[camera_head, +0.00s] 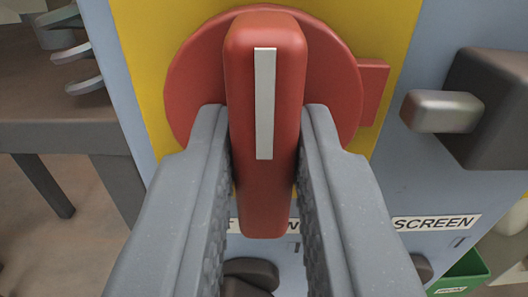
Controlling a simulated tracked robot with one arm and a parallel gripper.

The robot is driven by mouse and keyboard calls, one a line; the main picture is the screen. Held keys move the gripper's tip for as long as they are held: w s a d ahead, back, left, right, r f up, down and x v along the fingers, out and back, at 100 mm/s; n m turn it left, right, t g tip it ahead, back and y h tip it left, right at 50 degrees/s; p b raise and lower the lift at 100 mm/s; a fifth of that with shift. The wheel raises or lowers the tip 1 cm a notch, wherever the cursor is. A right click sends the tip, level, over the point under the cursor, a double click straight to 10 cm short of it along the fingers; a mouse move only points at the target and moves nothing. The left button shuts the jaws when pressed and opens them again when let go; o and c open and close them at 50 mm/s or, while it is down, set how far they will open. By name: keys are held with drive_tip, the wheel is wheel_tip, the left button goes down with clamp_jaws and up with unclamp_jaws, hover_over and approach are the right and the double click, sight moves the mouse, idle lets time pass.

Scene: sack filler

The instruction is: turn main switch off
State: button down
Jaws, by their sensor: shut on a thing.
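The main switch is a red rotary handle (265,195) with a white stripe, on a round red disc (190,95) over a yellow plate. The handle and its stripe stand upright, nearly vertical in the picture. My gripper (264,125) has one finger on each side of the handle and is shut on it. A red tab (372,90) sticks out from the right side of the disc. The fingers and handle partly cover a label below the plate.
A metal knob on a dark box (490,105) protrudes at right, above a SCREEN label (436,222). Dark rounded parts (250,272) lie below the handle. A grey table (60,135) is at left, a green bin (462,273) at lower right.

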drive_tip(key=shift+f, duration=0.3)
drive_tip(key=c, duration=1.4)
unclamp_jaws()
drive_tip(key=shift+o, duration=0.2)
drive_tip(key=shift+r, duration=0.1)
drive_tip(key=s, duration=1.3)
drive_tip(key=shift+s, duration=0.4)
